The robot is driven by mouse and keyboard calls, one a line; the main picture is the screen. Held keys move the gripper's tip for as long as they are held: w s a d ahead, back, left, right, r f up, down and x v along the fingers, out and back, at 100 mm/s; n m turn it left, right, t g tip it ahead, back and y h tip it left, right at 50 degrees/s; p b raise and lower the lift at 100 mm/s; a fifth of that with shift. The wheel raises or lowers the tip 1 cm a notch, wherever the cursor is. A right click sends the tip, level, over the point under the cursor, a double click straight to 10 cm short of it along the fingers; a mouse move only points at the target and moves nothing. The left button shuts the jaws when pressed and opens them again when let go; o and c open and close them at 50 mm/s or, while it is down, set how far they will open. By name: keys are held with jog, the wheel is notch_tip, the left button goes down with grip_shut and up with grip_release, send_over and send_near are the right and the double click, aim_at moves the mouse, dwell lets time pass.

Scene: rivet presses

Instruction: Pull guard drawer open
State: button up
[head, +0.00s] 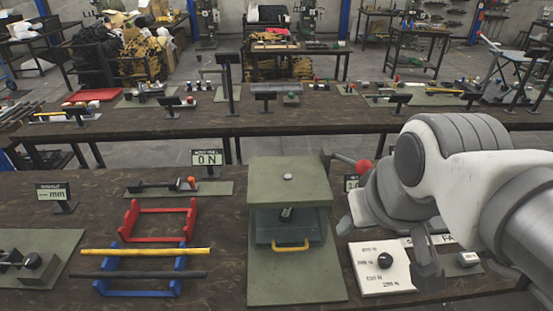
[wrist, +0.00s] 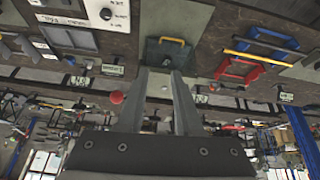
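The guard drawer (head: 265,236) is a dark grey-green box front under the square green top of the press (head: 290,195). A yellow bar handle (head: 290,244) sticks out from its front. The drawer and the yellow handle (wrist: 172,41) also show in the wrist view, near the top middle. My gripper (wrist: 159,72) is open and empty, with its two grey fingers apart. The drawer lies beyond the fingertips, and nothing touches the handle. In the head view my arm hangs to the right of the press, over the white dial panel. I cannot tell how far the drawer is out.
A red-knobbed lever (head: 363,166) stands just right of the press. A white panel (head: 370,277) with a black dial lies right of it. To the left are red (head: 160,208) and blue (head: 180,265) brackets with a yellow bar (head: 150,252). Bare green plate lies before the drawer.

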jog(key=shift+o, duration=0.4)
jog(key=w+a+f+n+g+b, duration=0.1)
jog(key=w+f+n+b, duration=0.4)
jog(key=w, duration=0.5)
notch_tip(320, 180, down, 3)
jog(key=a+n, duration=0.1)
jog(key=n, duration=0.2)
jog(key=shift+a+r+n+g+y+b, duration=0.15)
jog(key=shift+a+n+g+y+b, duration=0.15)
jog(key=shift+g+b, duration=0.1)
jog(key=n+g+b, duration=0.2)
jog(key=n+b, duration=0.3)
jog(key=n, duration=0.4)
send_near(290, 250)
jog(key=f, duration=0.2)
jog(key=w+f+b, duration=0.1)
jog(key=f, duration=0.4)
jog(key=shift+w+a+f, duration=0.2)
jog(key=shift+c, duration=0.2)
grip_shut()
jog(key=shift+t, duration=0.3)
